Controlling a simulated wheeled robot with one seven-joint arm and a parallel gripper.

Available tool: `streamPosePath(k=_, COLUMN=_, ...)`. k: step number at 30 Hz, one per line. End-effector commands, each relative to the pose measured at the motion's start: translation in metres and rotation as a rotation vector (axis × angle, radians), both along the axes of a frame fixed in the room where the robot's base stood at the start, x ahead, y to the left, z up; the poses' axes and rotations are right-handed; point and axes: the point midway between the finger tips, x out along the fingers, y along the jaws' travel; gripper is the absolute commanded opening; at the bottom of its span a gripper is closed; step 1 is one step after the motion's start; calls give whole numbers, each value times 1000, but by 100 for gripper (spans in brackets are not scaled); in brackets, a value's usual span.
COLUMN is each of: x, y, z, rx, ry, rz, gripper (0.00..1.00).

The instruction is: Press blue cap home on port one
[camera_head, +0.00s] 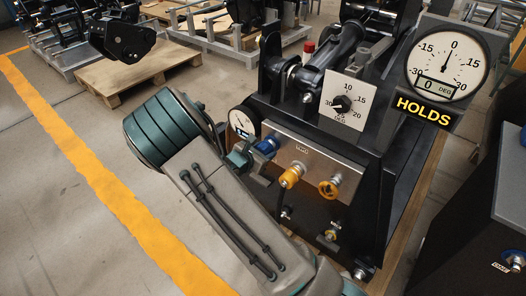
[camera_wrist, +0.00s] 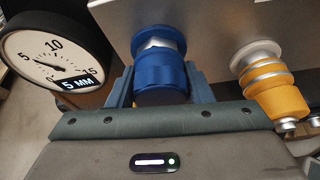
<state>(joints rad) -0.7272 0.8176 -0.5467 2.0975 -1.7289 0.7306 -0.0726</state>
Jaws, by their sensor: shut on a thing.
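The blue cap (camera_wrist: 162,84) is a ribbed cylinder between my gripper's blue-grey fingers in the wrist view. My gripper (camera_wrist: 161,88) is shut on it. Behind the cap are a silver hex part (camera_wrist: 155,44) and a round blue flange (camera_wrist: 160,36) against the metal panel; a silver band shows between cap and flange. In the head view the blue cap (camera_head: 267,146) is at the panel's left end, with my gripper (camera_head: 251,154) around it, partly hidden by my wrist. A round gauge (camera_wrist: 52,60) left of the cap displays 5 MM. I cannot read a port number beside this cap.
An orange coupler (camera_wrist: 272,85) sits close right of my gripper; it also shows in the head view (camera_head: 291,176). An orange ring fitting (camera_head: 329,188) is farther right. A dial (camera_head: 447,62) reads 0 DEG above a HOLDS sign (camera_head: 423,110). A ONE tag (camera_head: 500,267) is lower right.

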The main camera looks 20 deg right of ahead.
Motion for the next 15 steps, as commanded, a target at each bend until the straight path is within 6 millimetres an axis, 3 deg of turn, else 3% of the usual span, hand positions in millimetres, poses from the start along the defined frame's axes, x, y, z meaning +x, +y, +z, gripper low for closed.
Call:
streamPosePath(k=8, x=2, y=-4, z=0, rx=0, ry=-1, rz=-1, gripper=30)
streamPosePath(k=9, x=2, y=-4, z=1, rx=0, ry=-1, rz=-1, gripper=54)
streamPosePath(k=11, x=2, y=-4, z=1, rx=0, ry=-2, rz=-2, gripper=71)
streamPosePath(k=15, x=2, y=-4, z=0, rx=0, ry=-1, rz=-1, gripper=72)
